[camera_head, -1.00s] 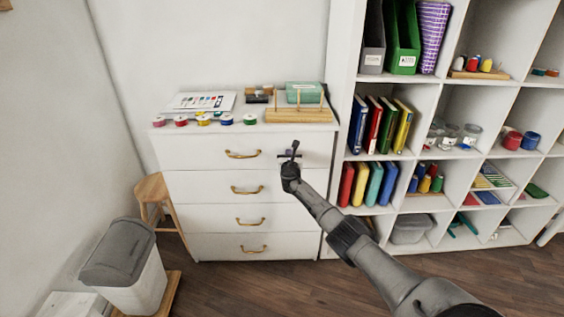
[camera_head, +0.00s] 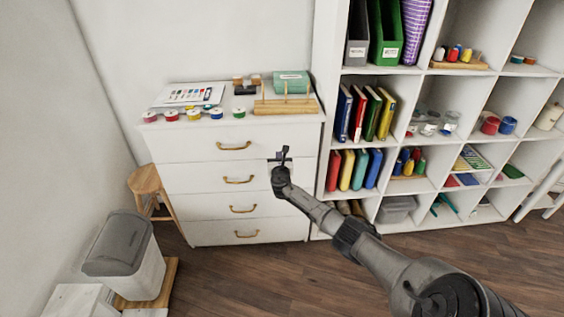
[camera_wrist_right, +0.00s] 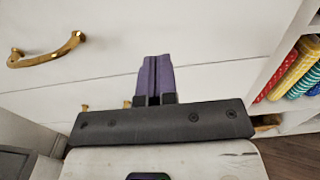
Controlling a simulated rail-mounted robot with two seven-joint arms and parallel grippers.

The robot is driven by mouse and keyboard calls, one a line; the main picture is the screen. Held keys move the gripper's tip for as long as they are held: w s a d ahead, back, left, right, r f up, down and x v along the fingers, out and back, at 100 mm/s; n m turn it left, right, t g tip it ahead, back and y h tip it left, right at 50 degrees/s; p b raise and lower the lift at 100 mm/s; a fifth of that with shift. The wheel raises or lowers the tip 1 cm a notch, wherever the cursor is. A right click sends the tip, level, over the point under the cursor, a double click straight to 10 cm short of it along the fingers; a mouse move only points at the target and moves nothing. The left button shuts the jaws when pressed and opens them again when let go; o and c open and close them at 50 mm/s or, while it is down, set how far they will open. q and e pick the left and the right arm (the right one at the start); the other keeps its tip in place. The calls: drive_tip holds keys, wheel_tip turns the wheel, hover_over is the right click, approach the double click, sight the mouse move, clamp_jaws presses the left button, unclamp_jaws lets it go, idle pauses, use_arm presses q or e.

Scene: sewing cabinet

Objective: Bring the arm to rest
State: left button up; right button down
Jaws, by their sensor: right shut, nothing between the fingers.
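My right arm (camera_head: 370,248) reaches in from the lower right of the head view. My right gripper (camera_head: 282,153) is shut and empty in front of the white drawer cabinet (camera_head: 190,150), near the right side of its front. In the right wrist view its two purple-grey fingers (camera_wrist_right: 153,78) are together with nothing between them, pointing at the white drawer fronts. Whether the fingers touch the cabinet I cannot tell, but they look apart from it. My left gripper is not in view.
Several drawers with brass handles (camera_head: 234,146) are closed. Thread spools (camera_head: 193,115) and a wooden rack (camera_head: 285,106) sit on top. An open shelf unit (camera_head: 328,100) stands right. A lidded bin (camera_head: 122,245) and wooden stool (camera_head: 147,182) stand left. The front floor is clear.

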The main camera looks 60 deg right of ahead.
drive_tip(key=p+v, duration=0.3)
drive_tip(key=v, duration=0.3)
drive_tip(key=shift+s+a+r, duration=0.15)
drive_tip(key=shift+a+r, duration=0.1)
drive_tip(key=shift+r, duration=0.05)
